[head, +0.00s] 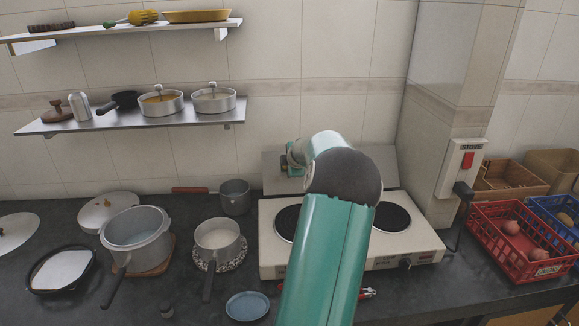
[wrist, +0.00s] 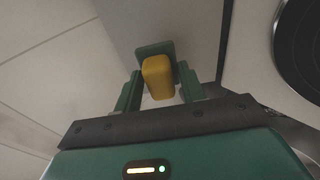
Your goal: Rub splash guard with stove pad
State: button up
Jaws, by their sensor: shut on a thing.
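The splash guard (head: 273,172) is the upright grey panel behind the white two-plate stove (head: 415,251). In the wrist view the smooth grey panel (wrist: 195,28) lies just beyond my gripper. My gripper (wrist: 158,78) is shut on a yellow block, the stove pad (wrist: 157,80), which sits between the dark green fingers. The pad is at or very near the panel; I cannot tell whether it touches. In the head view my arm covers the middle of the splash guard and stove, and the pad cannot be made out.
Left of the stove stand a saucepan (head: 217,240), a large pot (head: 137,236) and a blue plate (head: 247,306). A wall switch box (head: 459,165) and a red crate (head: 520,257) are at right. Two shelves hang at upper left.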

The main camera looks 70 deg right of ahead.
jog(key=shift+s+a+r, duration=0.15)
jog(key=shift+a+r, duration=0.2)
jog(key=shift+a, duration=0.05)
jog(key=shift+r, duration=0.1)
jog(key=shift+v, duration=1.4)
jog(key=shift+a, duration=0.2)
